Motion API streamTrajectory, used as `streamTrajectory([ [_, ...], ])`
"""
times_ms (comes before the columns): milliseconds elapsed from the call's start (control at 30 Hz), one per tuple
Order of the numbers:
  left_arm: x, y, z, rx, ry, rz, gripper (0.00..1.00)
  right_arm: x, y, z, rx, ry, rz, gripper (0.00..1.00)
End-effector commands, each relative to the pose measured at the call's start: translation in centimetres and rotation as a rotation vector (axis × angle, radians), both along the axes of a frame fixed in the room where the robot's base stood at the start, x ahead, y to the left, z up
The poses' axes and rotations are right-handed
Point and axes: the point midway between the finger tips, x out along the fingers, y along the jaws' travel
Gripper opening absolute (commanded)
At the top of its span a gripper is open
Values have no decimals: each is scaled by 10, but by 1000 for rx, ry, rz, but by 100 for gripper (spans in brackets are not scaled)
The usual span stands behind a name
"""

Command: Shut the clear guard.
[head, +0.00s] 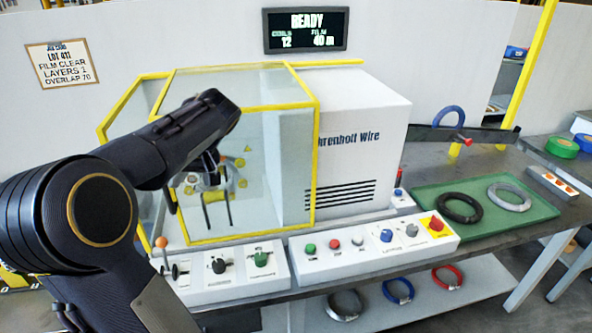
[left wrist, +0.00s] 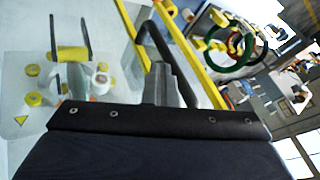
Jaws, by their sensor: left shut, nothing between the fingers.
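The clear guard (head: 270,150) has see-through panels in a yellow frame, at the left end of the white machine. Its left panel angles out behind my left arm; I cannot tell how far the guard stands open. In the left wrist view a yellow frame bar (left wrist: 203,75) runs diagonally, with a dark curved bar (left wrist: 150,40) beside it. My left gripper (head: 208,165) points down in front of the guard, partly hidden by my wrist. Its fingers (left wrist: 172,88) are shut and empty, close to the dark bar; contact is unclear.
A control panel (head: 340,247) with buttons and knobs runs along the machine's front. A lever with an orange knob (head: 161,243) stands at its left. A green tray (head: 470,232) holds a black coil and a grey coil. Several coils lie on the lower shelf (head: 470,290).

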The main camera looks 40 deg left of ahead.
Motion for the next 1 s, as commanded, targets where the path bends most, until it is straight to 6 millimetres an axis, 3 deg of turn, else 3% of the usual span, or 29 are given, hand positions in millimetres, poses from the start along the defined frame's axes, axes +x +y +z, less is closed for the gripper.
streamTrajectory([
  [100, -29, 21, -1, 1, -1, 9, 0, 0, 0, -6, 0, 0, 0, 52],
  [400, -70, 54, 0, 0, 1, 5, 0, 0, 0, -10, 0, 0, 0, 52],
  [1000, -81, 63, 1, 3, 3, 6, 0, 0, 0, -11, 0, 0, 0, 52],
])
